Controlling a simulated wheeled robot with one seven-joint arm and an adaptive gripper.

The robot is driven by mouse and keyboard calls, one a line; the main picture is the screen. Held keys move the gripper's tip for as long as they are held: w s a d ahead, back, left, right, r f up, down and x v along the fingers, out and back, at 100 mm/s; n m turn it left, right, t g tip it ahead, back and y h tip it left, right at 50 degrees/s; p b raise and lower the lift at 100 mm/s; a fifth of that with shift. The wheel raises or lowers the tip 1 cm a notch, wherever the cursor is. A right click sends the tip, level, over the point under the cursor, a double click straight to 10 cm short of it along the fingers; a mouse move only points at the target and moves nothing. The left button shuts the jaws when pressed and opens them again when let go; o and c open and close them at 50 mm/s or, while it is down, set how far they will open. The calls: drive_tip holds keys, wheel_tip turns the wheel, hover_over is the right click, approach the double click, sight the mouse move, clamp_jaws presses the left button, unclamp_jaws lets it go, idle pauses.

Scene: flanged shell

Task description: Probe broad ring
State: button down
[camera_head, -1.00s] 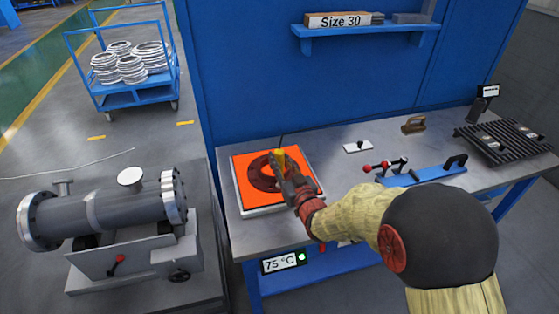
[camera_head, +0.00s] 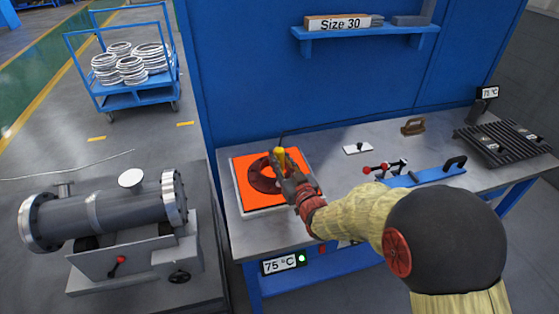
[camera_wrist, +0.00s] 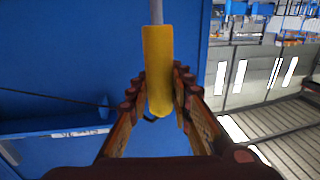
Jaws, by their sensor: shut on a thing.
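A broad dark red ring (camera_head: 262,181) lies flat on an orange heating plate (camera_head: 246,199) at the left end of the workbench. My gripper (camera_head: 282,171) is over the ring's right rear part, shut on the yellow handle of a probe (camera_head: 280,152). In the wrist view the yellow probe handle (camera_wrist: 157,60) stands between both fingers (camera_wrist: 160,90), with a thin grey rod at its upper end. My gripper hides part of the ring, and I cannot tell whether the probe touches it.
The heater display (camera_head: 280,263) reads 75 °C beside a green light. A small display (camera_head: 489,92) at the back right shows a reading. A blue fixture with red-knobbed clamp (camera_head: 425,173) and a ribbed rack (camera_head: 505,141) stand right. A flanged shell (camera_head: 105,209) stands left.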

sight(279, 148)
drive_tip(key=shift+r+p, duration=1)
drive_tip(key=shift+r, duration=1.7)
